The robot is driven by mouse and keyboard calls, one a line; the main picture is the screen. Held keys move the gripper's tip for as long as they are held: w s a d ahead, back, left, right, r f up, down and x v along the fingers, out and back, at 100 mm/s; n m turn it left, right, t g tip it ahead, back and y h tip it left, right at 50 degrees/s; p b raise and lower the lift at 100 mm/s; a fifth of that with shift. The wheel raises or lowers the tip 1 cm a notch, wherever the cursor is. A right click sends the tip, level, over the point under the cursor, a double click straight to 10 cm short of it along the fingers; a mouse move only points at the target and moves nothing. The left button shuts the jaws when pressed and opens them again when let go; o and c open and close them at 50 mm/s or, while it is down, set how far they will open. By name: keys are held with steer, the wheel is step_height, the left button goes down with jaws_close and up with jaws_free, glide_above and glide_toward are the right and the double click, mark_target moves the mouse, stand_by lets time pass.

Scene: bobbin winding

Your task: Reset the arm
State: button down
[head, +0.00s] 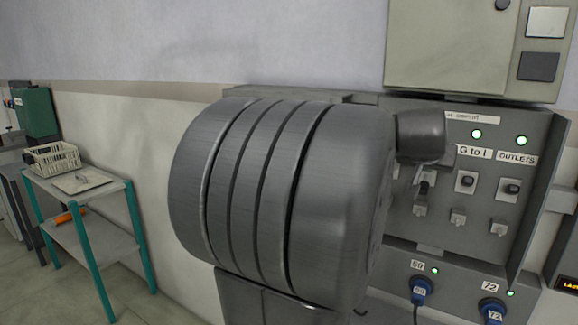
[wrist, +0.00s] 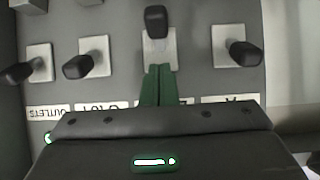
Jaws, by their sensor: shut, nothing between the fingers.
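In the wrist view the two green fingers of my gripper (wrist: 158,70) are together with nothing between them. Their tips lie just below a black-knobbed switch (wrist: 156,22) on a pale plate and overlap that plate's lower edge; whether they touch it I cannot tell. In the head view my large grey arm link fills the middle, and my fingers are hidden. The grey control panel (head: 545,150) stands behind it on the right, partly covered by my arm.
More black-knobbed switches flank the fingers, one on the right (wrist: 243,53) and one on the left (wrist: 80,66). Blue plugs (head: 421,290) sit low on the panel. A teal-legged cart (head: 110,240) with a white basket (head: 58,156) stands at left.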

steer(key=shift+s+f+t+h+b, duration=0.3)
steer(key=shift+f+t+b, duration=0.3)
steer(key=shift+b, duration=1.45)
